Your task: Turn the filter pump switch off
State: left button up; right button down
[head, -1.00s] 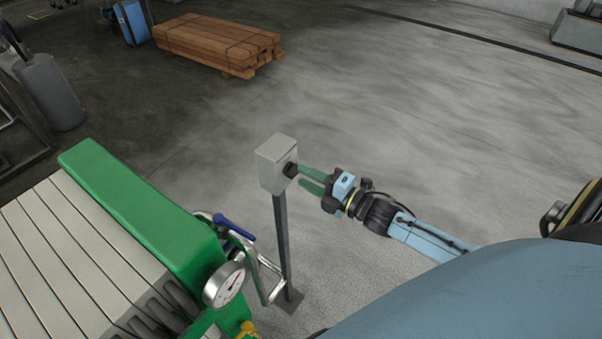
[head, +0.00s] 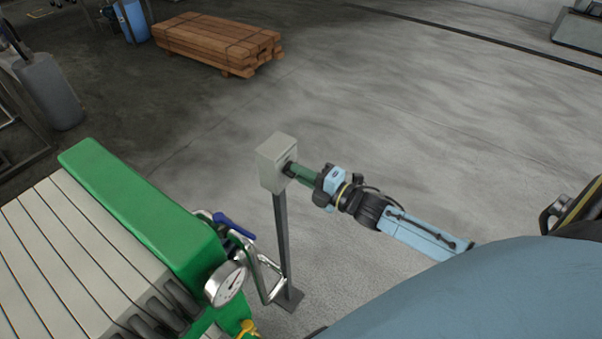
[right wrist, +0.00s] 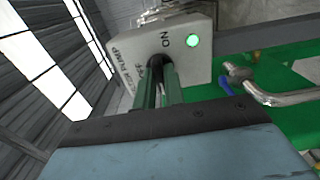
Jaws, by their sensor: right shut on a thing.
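The filter pump switch box (head: 275,163) is a pale grey box on a dark post (head: 282,235), left of centre in the head view. In the right wrist view the box (right wrist: 195,66) shows the word ON and a lit green lamp (right wrist: 192,41). Its black knob (right wrist: 158,62) is partly hidden by my fingers. My right gripper (head: 293,172) is at the box's right face, its green fingers shut on the knob; it also shows in the right wrist view (right wrist: 160,72). Part of the lettering is covered. My left gripper is not in view.
A green and white filter press (head: 130,205) stands close at the left. A pressure gauge (head: 226,284), a blue-handled valve (head: 236,227) and bent pipes are beside the post. Stacked timber (head: 215,42) lies far back. The floor right of the box is open.

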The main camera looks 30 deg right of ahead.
jog(key=shift+m, duration=0.3)
jog(key=shift+m+p, duration=2)
jog(key=shift+m, duration=6.6)
jog(key=c, duration=1.5)
grip_release()
